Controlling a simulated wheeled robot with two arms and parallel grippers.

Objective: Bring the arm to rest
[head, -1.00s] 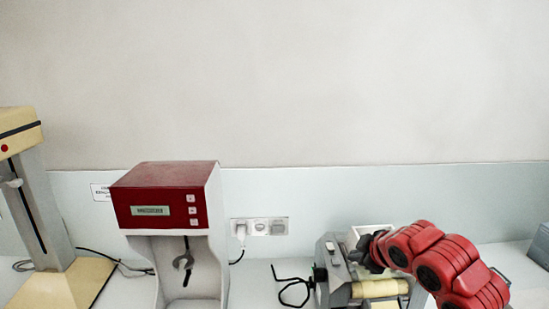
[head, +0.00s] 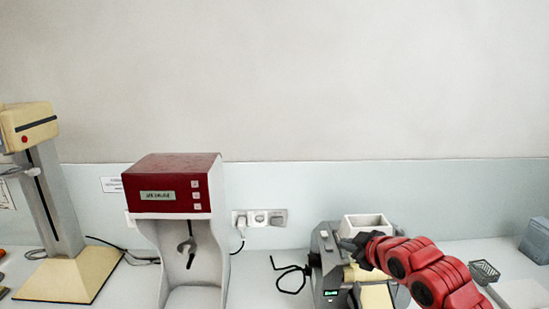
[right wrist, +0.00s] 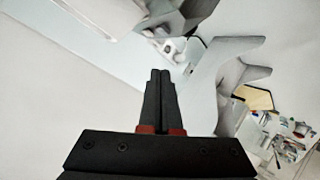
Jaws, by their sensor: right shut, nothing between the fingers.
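My right arm comes in from the lower right in the head view. Its gripper (head: 350,243) is in front of the white box on top of the grey mill (head: 328,262). In the right wrist view the two dark fingers of the right gripper (right wrist: 160,75) lie together, shut and empty. I cannot tell from these views whether the gripper touches the mill. My left gripper does not show in either view.
A red and white machine (head: 165,185) stands left of the mill. A beige stand (head: 70,275) is at the far left. A small dark basket (head: 484,271) and a grey box (head: 537,240) are at the right. Wall sockets (head: 260,218) sit behind.

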